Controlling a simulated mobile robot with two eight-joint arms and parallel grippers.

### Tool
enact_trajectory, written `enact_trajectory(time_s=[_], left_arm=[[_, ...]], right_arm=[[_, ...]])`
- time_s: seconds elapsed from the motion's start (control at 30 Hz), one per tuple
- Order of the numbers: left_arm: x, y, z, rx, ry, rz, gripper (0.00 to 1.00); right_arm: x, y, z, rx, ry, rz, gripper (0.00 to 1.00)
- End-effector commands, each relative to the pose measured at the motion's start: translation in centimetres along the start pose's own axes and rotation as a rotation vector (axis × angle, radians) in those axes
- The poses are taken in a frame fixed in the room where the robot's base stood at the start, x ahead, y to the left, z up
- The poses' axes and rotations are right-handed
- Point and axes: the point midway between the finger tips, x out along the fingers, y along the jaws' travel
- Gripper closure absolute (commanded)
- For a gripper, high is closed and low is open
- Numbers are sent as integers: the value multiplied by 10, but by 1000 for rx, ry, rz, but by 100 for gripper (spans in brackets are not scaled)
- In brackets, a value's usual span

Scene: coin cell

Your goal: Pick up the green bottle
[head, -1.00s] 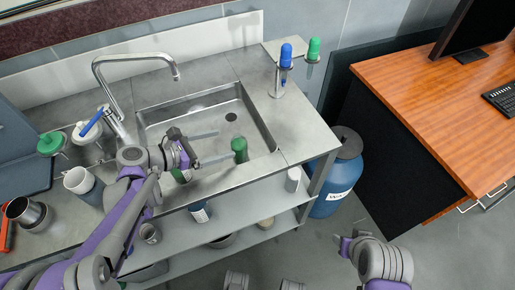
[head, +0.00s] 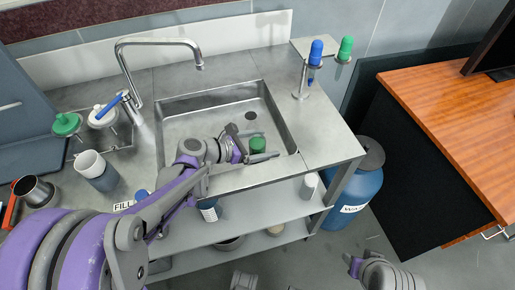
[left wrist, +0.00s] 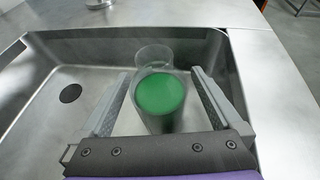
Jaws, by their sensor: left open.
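The green bottle (head: 258,143) stands in the front right part of the metal sink (head: 178,115). My left gripper (head: 265,144) is open, with one finger on each side of the bottle. In the left wrist view the fingers (left wrist: 160,78) flank the bottle, with small gaps on both sides. Part of the bottle is hidden by the gripper in the head view. My right arm shows at the bottom right; its gripper (head: 354,266) is small and its jaws are unclear.
The faucet (head: 128,75) rises at the sink's back left. A stand (head: 301,92) with blue-topped and green-topped items is at the back right. The sink's walls surround the bottle.

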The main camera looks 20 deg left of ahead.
Motion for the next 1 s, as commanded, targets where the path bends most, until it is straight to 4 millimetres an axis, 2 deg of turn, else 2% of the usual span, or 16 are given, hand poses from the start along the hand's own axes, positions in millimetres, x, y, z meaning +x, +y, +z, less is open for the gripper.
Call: enact_trajectory(time_s=[0.1,0.33,0.87,0.9,1.0], left_arm=[[9,0,0,0,0,0,1],[9,0,0,0,0,1,1],[9,0,0,0,0,1,97],[9,0,0,0,0,1,100],[9,0,0,0,0,1,100]], right_arm=[[1,0,1,0,-1,0,50],[1,0,0,0,0,0,50],[1,0,0,0,0,0,50],[1,0,0,0,0,0,50],[1,0,0,0,0,0,50]])
